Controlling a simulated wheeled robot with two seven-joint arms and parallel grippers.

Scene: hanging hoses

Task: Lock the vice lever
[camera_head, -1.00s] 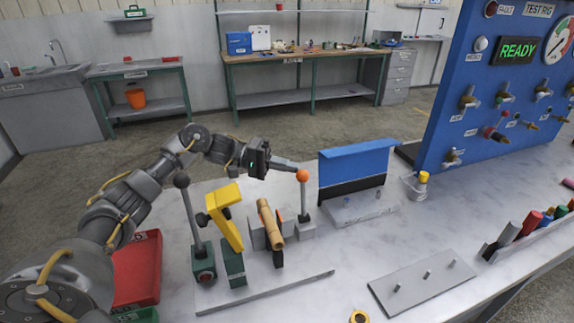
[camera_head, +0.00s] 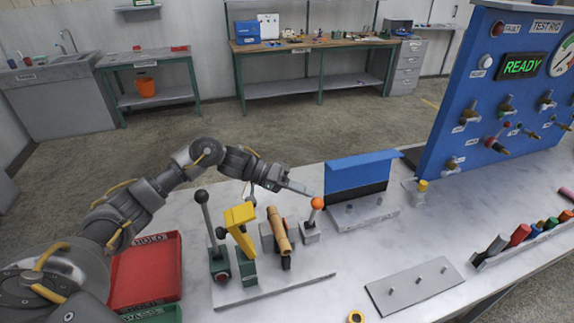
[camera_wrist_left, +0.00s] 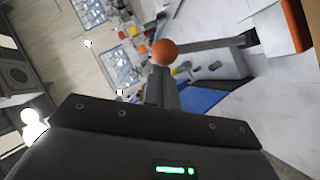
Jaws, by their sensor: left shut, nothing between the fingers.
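The lever with the orange ball knob (camera_head: 317,203) stands on a small grey block (camera_head: 310,236) beside the tan cylinder (camera_head: 279,232), leaning a little right. My left gripper (camera_head: 306,190) is shut and empty, with its fingertips just behind and above the knob; I cannot tell whether they touch. In the left wrist view, the knob (camera_wrist_left: 165,52) is just beyond the closed fingers (camera_wrist_left: 160,88), and its grey shaft runs to the right. The tan cylinder leans between grey jaw blocks (camera_head: 266,236). My right gripper is not in view.
A blue-topped bracket (camera_head: 360,172) is close on the right. A red tray (camera_head: 146,270) lies at left. A pegged plate (camera_head: 415,288) is at front right.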

